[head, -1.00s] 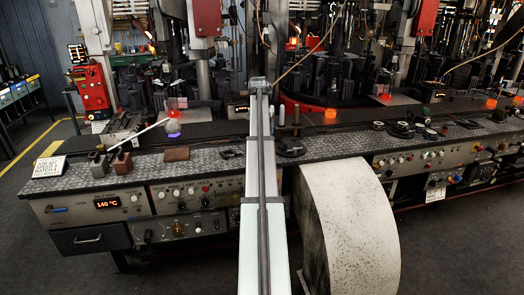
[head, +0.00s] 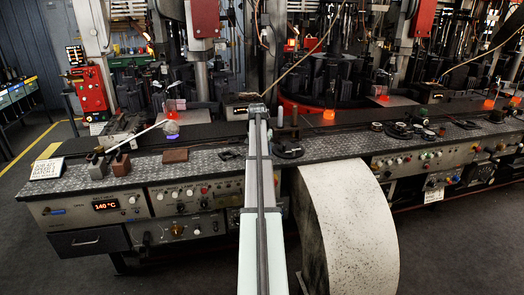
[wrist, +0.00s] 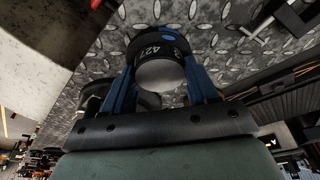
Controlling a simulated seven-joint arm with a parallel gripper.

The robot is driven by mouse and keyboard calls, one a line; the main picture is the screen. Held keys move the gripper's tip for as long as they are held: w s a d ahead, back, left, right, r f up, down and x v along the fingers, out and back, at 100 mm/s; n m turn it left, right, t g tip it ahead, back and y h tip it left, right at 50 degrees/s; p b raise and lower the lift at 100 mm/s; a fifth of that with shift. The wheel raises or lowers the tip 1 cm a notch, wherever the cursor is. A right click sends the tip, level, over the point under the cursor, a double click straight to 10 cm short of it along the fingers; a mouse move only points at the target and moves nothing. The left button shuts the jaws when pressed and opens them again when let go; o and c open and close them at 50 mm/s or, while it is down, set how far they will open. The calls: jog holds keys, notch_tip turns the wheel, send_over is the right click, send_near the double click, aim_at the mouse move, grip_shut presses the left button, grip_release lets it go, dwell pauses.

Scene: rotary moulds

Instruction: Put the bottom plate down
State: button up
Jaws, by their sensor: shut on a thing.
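My gripper (wrist: 160,66) shows in the wrist view with its blue fingers shut on either side of a round dark piece marked "427", which I take to be the bottom plate (wrist: 148,49). The piece has a dark rim, a blue spot and a smooth grey face. It is over the patterned metal bench top (wrist: 228,45); I cannot tell whether it touches it. In the head view my own arm hides the fingers and the piece.
The bench top (head: 215,162) carries a brown block (head: 175,156) and a sign (head: 47,168) to the left of my arm. Dark round parts (head: 287,150) lie just right of it. Several more parts stand farther right. A large pale curved body (head: 350,225) stands in front of the bench.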

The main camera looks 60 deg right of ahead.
jog(key=shift+f, duration=0.15)
jog(key=o, duration=1.3)
jog(key=v, duration=1.2)
